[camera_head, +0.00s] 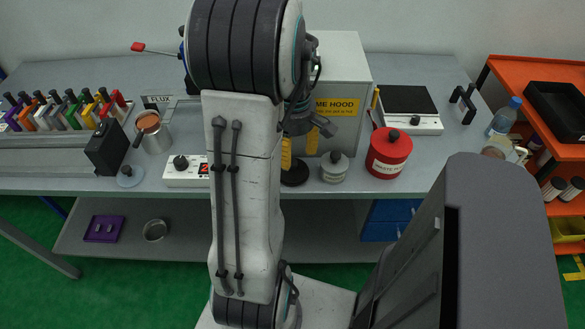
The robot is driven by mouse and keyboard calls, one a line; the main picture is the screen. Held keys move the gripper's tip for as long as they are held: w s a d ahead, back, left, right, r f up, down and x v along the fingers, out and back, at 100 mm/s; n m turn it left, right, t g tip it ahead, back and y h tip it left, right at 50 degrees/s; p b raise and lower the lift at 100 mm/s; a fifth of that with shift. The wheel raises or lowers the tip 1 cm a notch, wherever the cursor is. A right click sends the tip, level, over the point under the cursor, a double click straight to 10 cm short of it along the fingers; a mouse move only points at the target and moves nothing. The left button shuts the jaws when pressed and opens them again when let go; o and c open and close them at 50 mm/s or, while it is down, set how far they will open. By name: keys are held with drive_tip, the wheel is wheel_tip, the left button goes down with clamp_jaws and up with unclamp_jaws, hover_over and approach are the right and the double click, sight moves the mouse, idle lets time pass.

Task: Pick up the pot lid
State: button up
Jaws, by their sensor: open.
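A small flat grey disc with a dark knob, which looks like the pot lid (129,177), lies on the bench near its front edge at the left. A metal pot (154,138) with brown contents stands just behind and to the right of it, uncovered. My gripper (318,128) is in front of the fume hood, well to the right of the disc and above the bench. It is partly hidden behind my arm. It is open, and I see nothing held in it.
A black block (106,148) stands close behind the disc. A white control box (186,171) is to its right. A grey knobbed container (335,168) and a red canister (389,153) stand right of my arm. Several coloured handled items stand at the left.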

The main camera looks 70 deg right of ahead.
sight(292, 162)
drive_tip(key=shift+w+a+f, duration=0.1)
drive_tip(key=shift+f, duration=2.05)
drive_tip(key=shift+c, duration=0.4)
clamp_jaws()
